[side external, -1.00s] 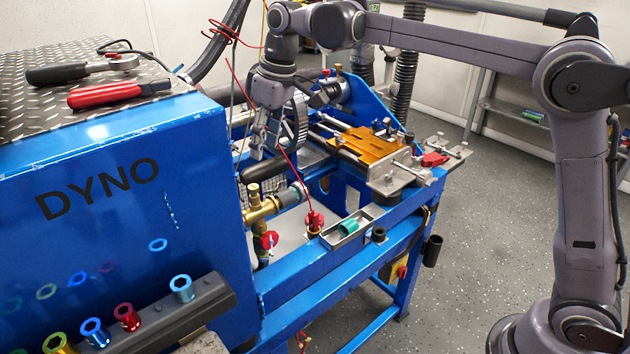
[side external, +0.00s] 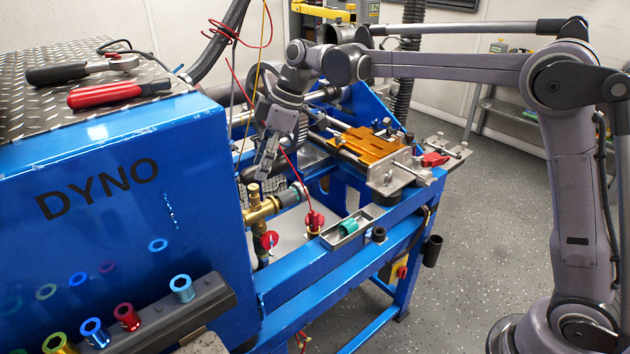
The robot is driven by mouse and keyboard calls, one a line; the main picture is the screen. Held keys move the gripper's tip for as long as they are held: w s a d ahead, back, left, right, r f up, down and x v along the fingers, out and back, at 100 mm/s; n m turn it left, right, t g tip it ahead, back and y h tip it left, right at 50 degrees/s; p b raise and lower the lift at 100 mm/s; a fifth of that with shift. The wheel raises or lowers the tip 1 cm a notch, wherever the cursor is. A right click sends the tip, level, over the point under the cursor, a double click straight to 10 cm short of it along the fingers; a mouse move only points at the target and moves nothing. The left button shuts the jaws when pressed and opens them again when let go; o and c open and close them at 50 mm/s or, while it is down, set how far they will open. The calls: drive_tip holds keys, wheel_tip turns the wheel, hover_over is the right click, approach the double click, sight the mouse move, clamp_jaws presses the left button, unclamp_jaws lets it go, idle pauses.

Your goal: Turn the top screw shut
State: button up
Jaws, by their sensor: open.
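A brass pipe fitting (side external: 262,208) stands at the left end of the blue frame, with a small upright brass piece (side external: 253,190) on its top. This piece looks like the top screw, but I cannot be sure. My gripper (side external: 263,172) hangs just above and slightly right of it, tilted, with its fingers pointing down and a little left. The jaws are open, with nothing visible between them. I see a small gap to the brass piece and cannot tell the exact depth. Below the fitting is a red valve handle (side external: 269,240).
A red handle (side external: 314,220) with a red wire stands right of the fitting. A metal tray (side external: 334,240) holds a green socket (side external: 348,227). The blue DYNO cabinet (side external: 110,190) is close on the left. Hanging wires (side external: 248,100) pass near my gripper. An orange plate (side external: 372,148) lies farther right.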

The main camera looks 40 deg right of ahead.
sight(254, 186)
drive_tip(key=shift+x, duration=2.15)
clamp_jaws()
